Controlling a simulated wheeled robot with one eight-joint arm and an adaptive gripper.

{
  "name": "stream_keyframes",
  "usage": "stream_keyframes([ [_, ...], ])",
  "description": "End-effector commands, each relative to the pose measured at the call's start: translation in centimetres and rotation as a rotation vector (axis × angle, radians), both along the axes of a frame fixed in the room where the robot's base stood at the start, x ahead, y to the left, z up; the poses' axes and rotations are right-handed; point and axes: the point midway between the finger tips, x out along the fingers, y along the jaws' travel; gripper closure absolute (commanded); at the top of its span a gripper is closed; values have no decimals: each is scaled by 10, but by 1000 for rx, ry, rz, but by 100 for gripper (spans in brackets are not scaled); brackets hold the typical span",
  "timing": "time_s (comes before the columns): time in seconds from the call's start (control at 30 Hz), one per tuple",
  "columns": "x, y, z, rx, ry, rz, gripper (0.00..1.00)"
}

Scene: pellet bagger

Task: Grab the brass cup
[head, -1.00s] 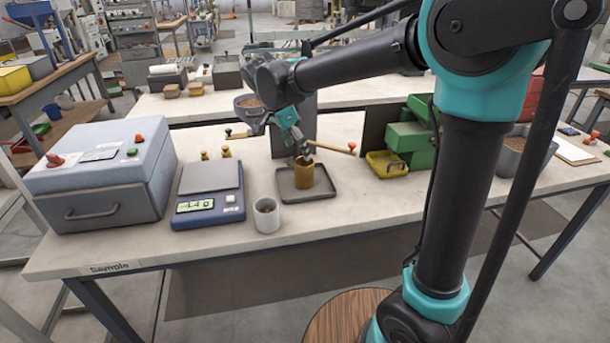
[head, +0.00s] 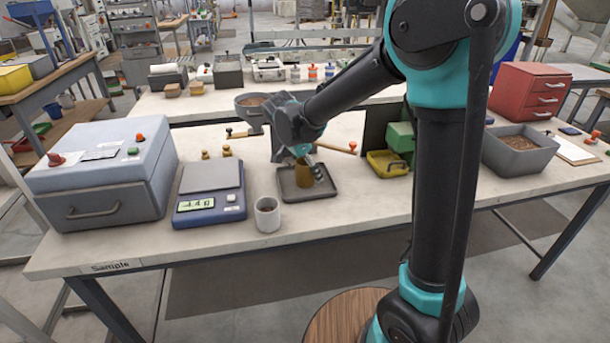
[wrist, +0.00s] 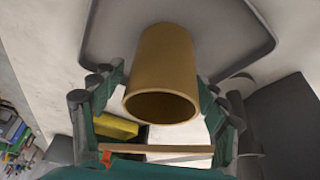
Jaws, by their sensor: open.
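The brass cup (head: 303,178) stands upright on a small dark grey tray (head: 327,192) on the bench, partly covered by my gripper in the head view. In the wrist view the cup (wrist: 165,65) shows its open, dark mouth, with the tray (wrist: 245,55) around its base. My gripper (head: 309,168) is open at the cup. In the wrist view its two fingers stand left and right of the cup's mouth end (wrist: 163,85), with the cup between them. Narrow gaps seem to show on both sides; firm contact cannot be seen.
A white cup (head: 267,215) and a blue scale (head: 209,204) stand left of the tray. A wooden-handled tool (head: 337,147) lies behind it. A yellow bin (head: 388,164) stands to the right, and a grey pellet bin (head: 520,152) farther right. The bench front is clear.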

Motion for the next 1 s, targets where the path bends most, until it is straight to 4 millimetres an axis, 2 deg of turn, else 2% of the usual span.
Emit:
stream_keyframes([
  [0.13,0,0,0,0,0,0,28],
  [0.57,0,0,0,0,0,0,81],
  [0.83,0,0,1,0,0,0,82],
  [1.0,0,0,10,0,0,0,82],
])
